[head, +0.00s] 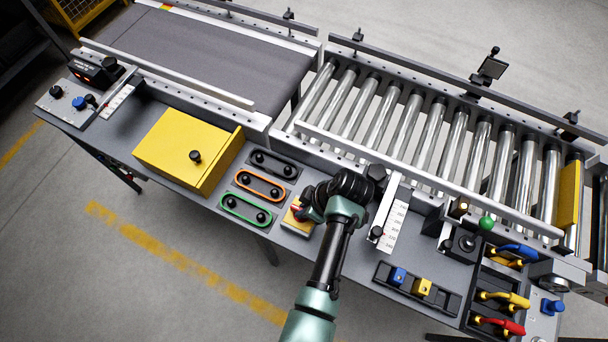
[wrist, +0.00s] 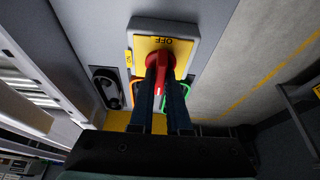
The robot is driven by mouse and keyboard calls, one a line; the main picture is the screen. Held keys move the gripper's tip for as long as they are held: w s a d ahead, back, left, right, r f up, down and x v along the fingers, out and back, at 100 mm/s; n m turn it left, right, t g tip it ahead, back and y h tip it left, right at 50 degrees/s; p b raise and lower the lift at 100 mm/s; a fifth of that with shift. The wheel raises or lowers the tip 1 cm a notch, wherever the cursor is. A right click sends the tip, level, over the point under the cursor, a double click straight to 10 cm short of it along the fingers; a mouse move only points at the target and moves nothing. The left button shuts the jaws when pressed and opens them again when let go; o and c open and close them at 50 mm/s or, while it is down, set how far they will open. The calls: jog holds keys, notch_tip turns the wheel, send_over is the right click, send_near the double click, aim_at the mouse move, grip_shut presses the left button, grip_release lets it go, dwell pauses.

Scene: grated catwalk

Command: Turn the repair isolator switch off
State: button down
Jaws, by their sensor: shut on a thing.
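The repair isolator switch is a yellow plate (head: 291,223) on the front edge of the bench, mostly behind my gripper (head: 303,211) in the head view. The wrist view shows its yellow face (wrist: 178,46) on a grey box, with OFF at the top, upside down, and a small label at the left. The red handle (wrist: 159,66) lies roughly along the up-down line of the picture, its one end toward the OFF side. My gripper (wrist: 161,92) is shut on the handle, one dark finger on each side. The handle's lower part is partly hidden between the fingers.
Left of the switch are green, orange and black framed button pairs (head: 262,188) and a yellow box (head: 186,150). A white scale (head: 394,222) stands to the right. Rollers (head: 430,135) run behind. A rack of coloured handles (head: 500,299) is at far right.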

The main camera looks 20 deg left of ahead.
jog(key=c, duration=0.9)
grip_release()
jog(key=v, duration=1.3)
